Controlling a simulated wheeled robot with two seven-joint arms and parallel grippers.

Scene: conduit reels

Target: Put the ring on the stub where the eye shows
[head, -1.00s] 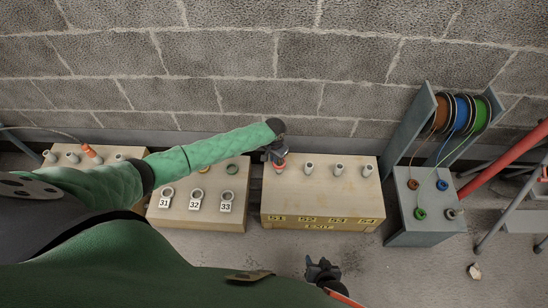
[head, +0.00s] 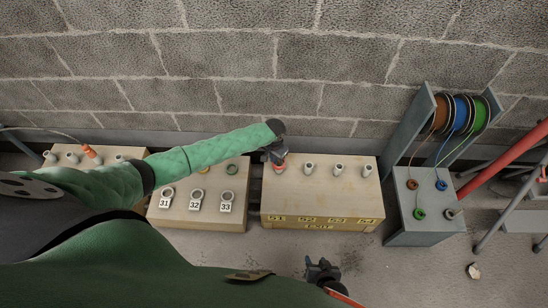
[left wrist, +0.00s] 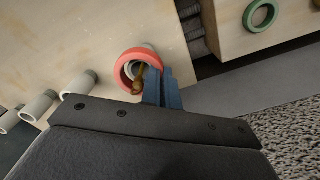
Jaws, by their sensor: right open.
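The red ring (head: 281,168) is at the leftmost stub of the right-hand box, above number 51. In the left wrist view the red ring (left wrist: 124,68) encircles the tip of a pale stub (left wrist: 148,47); I cannot tell how far down it sits. A brown eye (left wrist: 138,82) shows inside the ring. My left gripper (head: 275,157) reaches down over this stub. Its blue fingers (left wrist: 163,90) are close together on the ring's edge. My right gripper (head: 322,268) is open and empty, low in front of the box.
Three bare stubs (head: 339,169) stand to the right on the same box (head: 320,208), marked EXIT. The neighbouring box (head: 180,217) has labels 31, 32, 33 and a green ring (head: 231,169). A reel rack (head: 412,125) with coloured wire stands on the right.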

